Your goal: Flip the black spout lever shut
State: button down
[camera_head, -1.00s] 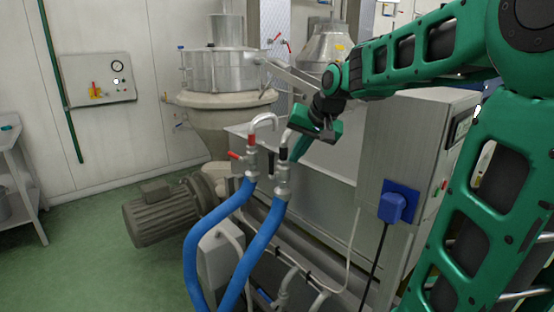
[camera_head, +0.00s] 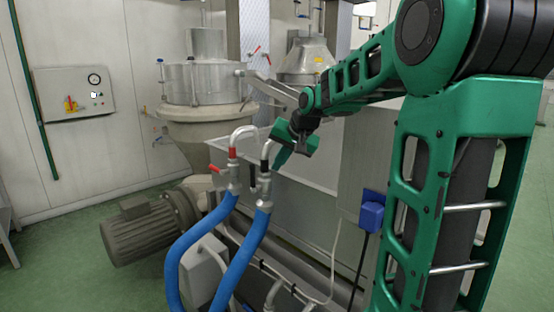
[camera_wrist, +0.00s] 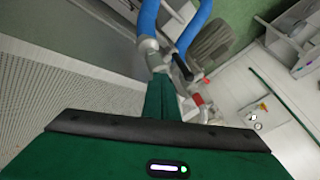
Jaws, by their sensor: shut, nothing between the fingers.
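The black spout lever (camera_head: 252,173) stands roughly upright beside the right-hand spout (camera_head: 265,150), which also has a black sleeve. The lever also shows in the wrist view (camera_wrist: 182,67) as a dark bar. My green gripper (camera_head: 279,161) is shut and empty, pointing down just right of this spout. In the wrist view its closed fingers (camera_wrist: 160,88) end beside the valve, left of and below the black lever. I cannot tell whether they touch the valve; no contact with the lever shows.
A second spout with a red lever (camera_head: 216,169) stands close on the left; that lever sticks out sideways. Blue hoses (camera_head: 243,257) run down from both valves. A steel tank (camera_head: 310,190) lies behind, and a cabinet with a blue plug (camera_head: 371,215) stands at the right.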

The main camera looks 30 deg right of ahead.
aim_at(253, 178)
jog(key=w+f, duration=0.1)
jog(key=w+a+f, duration=0.1)
jog(key=w, duration=0.1)
jog(key=w+f, duration=0.1)
jog(key=shift+w+a+f, duration=0.25)
jog(key=shift+w+a, duration=0.1)
jog(key=shift+a, duration=0.05)
jog(key=shift+w+a, duration=0.4)
jog(key=shift+w, duration=0.1)
